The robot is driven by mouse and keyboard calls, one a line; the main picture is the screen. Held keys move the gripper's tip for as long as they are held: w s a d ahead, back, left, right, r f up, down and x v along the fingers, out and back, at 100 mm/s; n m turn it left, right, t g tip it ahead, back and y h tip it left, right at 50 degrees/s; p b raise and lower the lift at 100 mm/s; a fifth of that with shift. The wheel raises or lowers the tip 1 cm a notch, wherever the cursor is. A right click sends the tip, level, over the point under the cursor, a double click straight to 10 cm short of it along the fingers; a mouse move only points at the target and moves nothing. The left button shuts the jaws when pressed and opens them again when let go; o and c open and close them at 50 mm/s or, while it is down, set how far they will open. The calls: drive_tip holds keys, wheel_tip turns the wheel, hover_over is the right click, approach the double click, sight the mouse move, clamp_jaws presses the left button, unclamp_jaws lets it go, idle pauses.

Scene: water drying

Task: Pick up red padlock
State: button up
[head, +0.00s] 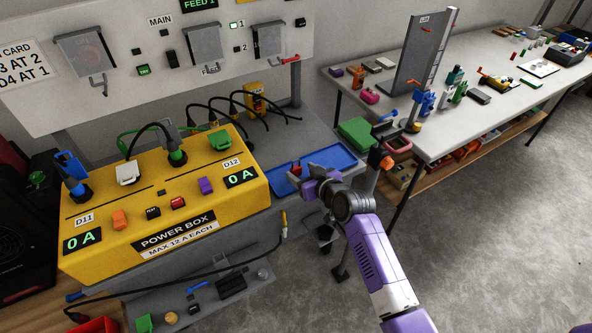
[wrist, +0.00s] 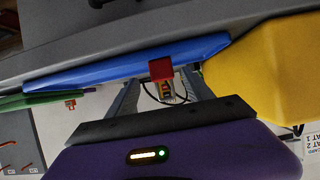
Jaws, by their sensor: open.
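The red padlock (head: 296,168) is a small red block on the blue tray (head: 337,157), partly hidden by my gripper in the head view. In the wrist view, which is upside down, the red padlock (wrist: 161,69) shows at the edge of the blue tray (wrist: 110,68), between the lines of my two fingers. My gripper (head: 304,180) is at the tray's near left part, close to the padlock. In the wrist view my gripper (wrist: 165,92) is open, with nothing held between the fingers. I cannot tell the exact gap to the padlock.
The yellow power box (head: 165,205) stands close left of my gripper and also shows in the wrist view (wrist: 265,65). A small yellow box (head: 254,100) with black cables is behind the tray. A grey workbench (head: 460,105) with many items is at right. Open floor (head: 480,240) lies in front.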

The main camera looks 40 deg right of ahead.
sight(298, 170)
drive_tip(key=shift+x, duration=1.95)
drive_tip(key=shift+a, duration=0.2)
clamp_jaws()
